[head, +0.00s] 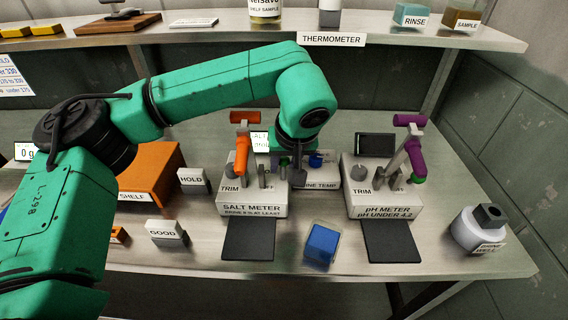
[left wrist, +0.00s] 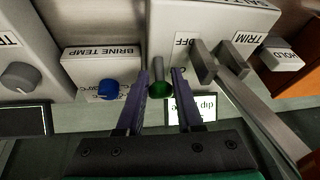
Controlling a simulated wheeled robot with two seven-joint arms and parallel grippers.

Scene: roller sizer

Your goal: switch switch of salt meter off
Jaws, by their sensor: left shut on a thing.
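The salt meter (head: 252,203) is a white box with a TRIM knob and an orange-handled probe (head: 241,155) on its stand. My left gripper (head: 285,168) reaches down over the meter's right side. In the left wrist view, the meter (left wrist: 215,18) appears upside down. A grey switch lever with a green end (left wrist: 160,86) stands between the two purple fingers of my left gripper (left wrist: 160,76), which are shut on it. An OFF label (left wrist: 185,40) is beside the lever. In the head view my gripper mostly hides the lever. My right gripper is not in view.
The pH meter (head: 379,203) with a purple-handled probe stands to the right, and the brine temp box (head: 325,180) is close behind. A blue block (head: 321,243) lies in front between dark mats. A HOLD block (head: 192,180) and an orange shelf box (head: 152,172) are left.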

